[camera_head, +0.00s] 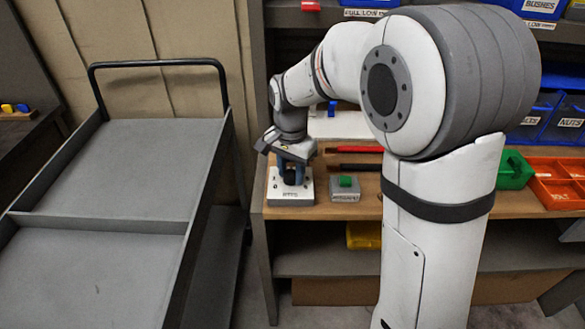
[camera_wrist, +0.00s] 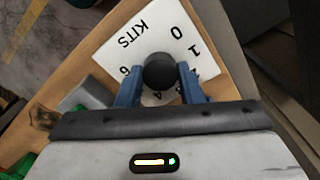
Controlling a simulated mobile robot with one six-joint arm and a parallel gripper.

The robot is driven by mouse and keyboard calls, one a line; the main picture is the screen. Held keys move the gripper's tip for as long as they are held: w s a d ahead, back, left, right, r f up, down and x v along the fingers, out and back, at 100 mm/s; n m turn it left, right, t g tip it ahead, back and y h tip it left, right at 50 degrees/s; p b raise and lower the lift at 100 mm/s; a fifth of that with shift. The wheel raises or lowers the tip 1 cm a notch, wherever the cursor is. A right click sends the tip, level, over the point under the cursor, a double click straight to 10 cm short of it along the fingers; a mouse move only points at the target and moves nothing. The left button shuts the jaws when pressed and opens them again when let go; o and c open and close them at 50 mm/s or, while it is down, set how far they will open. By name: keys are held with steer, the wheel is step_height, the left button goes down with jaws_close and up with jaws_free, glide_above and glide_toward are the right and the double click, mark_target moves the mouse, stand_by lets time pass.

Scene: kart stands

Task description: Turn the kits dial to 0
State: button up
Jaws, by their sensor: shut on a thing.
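The kits dial is a white box (camera_head: 290,195) lettered KITS at the left front corner of the wooden bench. In the wrist view its white face (camera_wrist: 140,30) carries a 0, a 1 and other digits, some partly covered by my gripper. The round dark knob (camera_wrist: 159,71) stands in the middle of that face. My gripper (camera_wrist: 158,84) is right over the dial, its blue fingers shut on the knob from either side. In the head view my gripper (camera_head: 294,170) comes down on the box from above. I cannot tell which digit the knob points to.
A grey box with a green button (camera_head: 345,182) stands close to the right of the dial. Red and black bars (camera_head: 355,150) lie behind it. An empty grey cart (camera_head: 140,160) stands at left. A green bin (camera_head: 513,172) and orange trays (camera_head: 558,182) are at right.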

steer(key=n, duration=0.7)
steer(key=shift+p, duration=0.4)
steer(key=n, duration=0.7)
steer(key=shift+n, duration=0.3)
steer(key=n, duration=0.3)
steer(key=shift+n+p, duration=0.3)
steer(key=shift+p, duration=0.1)
steer(key=n, duration=0.3)
steer(key=shift+n, duration=0.4)
steer(key=n, duration=0.6)
steer(key=shift+n, duration=0.4)
steer(key=o, duration=1)
